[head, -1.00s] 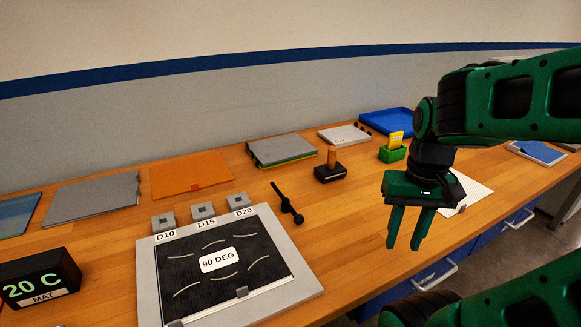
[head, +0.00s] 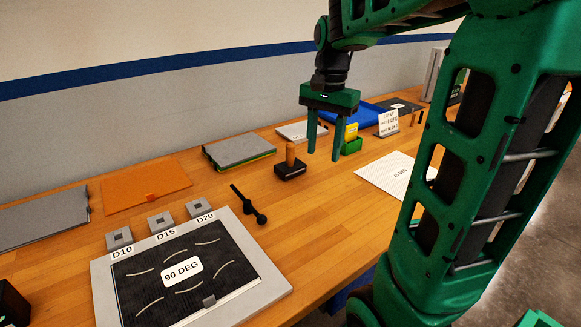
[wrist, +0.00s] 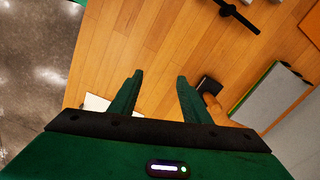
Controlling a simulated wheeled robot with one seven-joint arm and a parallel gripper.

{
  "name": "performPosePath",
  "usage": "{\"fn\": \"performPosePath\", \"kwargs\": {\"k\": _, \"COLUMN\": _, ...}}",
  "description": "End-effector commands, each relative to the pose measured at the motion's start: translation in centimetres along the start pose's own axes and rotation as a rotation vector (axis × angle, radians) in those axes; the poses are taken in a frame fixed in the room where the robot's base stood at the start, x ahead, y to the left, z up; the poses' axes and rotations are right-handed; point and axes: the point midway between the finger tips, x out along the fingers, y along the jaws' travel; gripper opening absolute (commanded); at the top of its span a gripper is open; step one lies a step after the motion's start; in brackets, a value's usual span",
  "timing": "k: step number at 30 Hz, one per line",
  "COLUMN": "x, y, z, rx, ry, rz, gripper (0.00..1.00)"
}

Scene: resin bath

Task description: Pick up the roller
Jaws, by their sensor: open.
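Two things could be the roller, and I cannot tell for certain which is. One is an upright wooden handle (head: 290,152) on a black block (head: 289,169); the handle (wrist: 212,104) also shows right of my fingers in the wrist view. The other is a thin black tool with thick rounded parts (head: 249,205), lying by the D20 label; it shows at the top of the wrist view (wrist: 238,15). My gripper (head: 323,156) is open and empty, fingers down, above the table. In the head view it appears just right of the wooden handle.
A green holder with a yellow piece (head: 351,143) stands behind the fingers. A white sheet (head: 394,176) lies at right. The grey-framed 90 DEG mat (head: 275,292), orange sheet (head: 145,186) and grey stack (head: 238,150) lie at left. Bare wood (head: 310,215) is free in the middle.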

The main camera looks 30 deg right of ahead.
Motion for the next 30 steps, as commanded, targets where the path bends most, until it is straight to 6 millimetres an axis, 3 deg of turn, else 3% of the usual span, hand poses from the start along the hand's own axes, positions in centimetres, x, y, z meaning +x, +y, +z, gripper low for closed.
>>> {"fn": "performPosePath", "kwargs": {"k": 1, "x": -0.5, "y": -2.4, "z": -1.4, "rx": 0.067, "ry": 0.000, "rz": 0.005, "gripper": 0.43}}
{"fn": "performPosePath", "kwargs": {"k": 6, "x": -1.6, "y": -8.7, "z": -5.0, "rx": 0.291, "ry": 0.005, "rz": 0.010, "gripper": 0.43}}
{"fn": "performPosePath", "kwargs": {"k": 12, "x": -2.0, "y": -13.2, "z": -7.4, "rx": 0.460, "ry": 0.012, "rz": 0.016, "gripper": 0.43}}
{"fn": "performPosePath", "kwargs": {"k": 17, "x": -1.6, "y": -14.4, "z": -8.0, "rx": 0.512, "ry": 0.014, "rz": 0.017, "gripper": 0.43}}
{"fn": "performPosePath", "kwargs": {"k": 24, "x": 1.8, "y": -14.3, "z": -8.1, "rx": 0.519, "ry": 0.013, "rz": 0.019, "gripper": 0.43}}
{"fn": "performPosePath", "kwargs": {"k": 30, "x": 3.5, "y": -14.3, "z": -8.2, "rx": 0.518, "ry": 0.015, "rz": 0.016, "gripper": 0.43}}
